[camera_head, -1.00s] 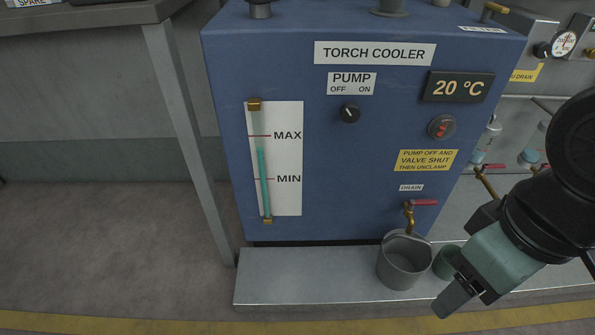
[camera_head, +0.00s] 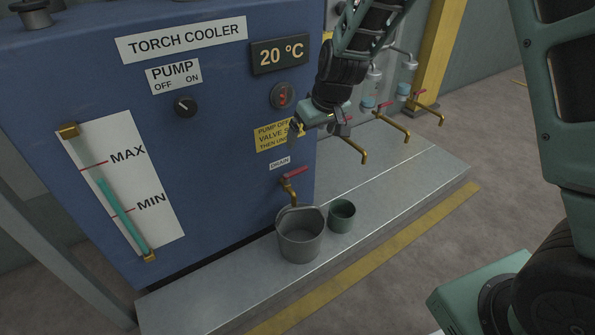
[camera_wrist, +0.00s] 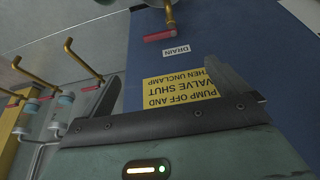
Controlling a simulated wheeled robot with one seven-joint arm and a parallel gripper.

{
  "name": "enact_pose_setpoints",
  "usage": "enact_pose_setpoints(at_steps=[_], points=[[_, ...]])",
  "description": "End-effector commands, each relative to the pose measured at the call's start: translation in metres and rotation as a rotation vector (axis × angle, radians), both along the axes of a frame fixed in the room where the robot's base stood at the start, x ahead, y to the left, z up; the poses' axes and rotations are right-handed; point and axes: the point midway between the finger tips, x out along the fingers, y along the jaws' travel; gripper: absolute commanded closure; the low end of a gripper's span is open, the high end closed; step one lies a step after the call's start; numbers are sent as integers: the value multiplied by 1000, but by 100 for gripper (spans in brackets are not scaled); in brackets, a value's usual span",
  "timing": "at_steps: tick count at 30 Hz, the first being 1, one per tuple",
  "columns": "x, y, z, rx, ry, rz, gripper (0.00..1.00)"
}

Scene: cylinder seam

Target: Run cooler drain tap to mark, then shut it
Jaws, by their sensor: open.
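The blue torch cooler (camera_head: 225,95) has a drain tap with a red lever (camera_head: 295,173) and brass spout (camera_head: 290,192) low on its front. The lever points right, across the spout. In the wrist view the lever (camera_wrist: 159,36) is beyond the fingertips. A sight gauge (camera_head: 125,213) shows teal liquid with its top between the MAX and MIN lines, nearer MAX. A grey bucket (camera_head: 300,240) stands under the spout, with no liquid visible. My gripper (camera_head: 313,130) is open and empty, above and right of the tap, near the yellow notice (camera_head: 272,136); it also shows in the wrist view (camera_wrist: 165,85).
A green cup (camera_head: 341,215) stands right of the bucket on the metal plinth (camera_head: 385,195). Several brass taps with red levers (camera_head: 395,128) project from the wall at right. The pump knob (camera_head: 185,106) is left of the temperature display (camera_head: 280,56). Space before the drain lever looks clear.

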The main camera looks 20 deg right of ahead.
Motion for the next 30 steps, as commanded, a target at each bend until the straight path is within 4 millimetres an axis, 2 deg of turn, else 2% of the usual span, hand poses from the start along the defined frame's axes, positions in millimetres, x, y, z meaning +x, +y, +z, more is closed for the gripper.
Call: enact_pose_setpoints(at_steps=[5, 21, 25, 30], points=[[7, 1, -21, -2, -1, 0, 1], [47, 13, -125, -2, 1, 1, 1], [55, 15, -143, -1, 1, 0, 1], [61, 16, -157, -3, 0, 1, 1]])
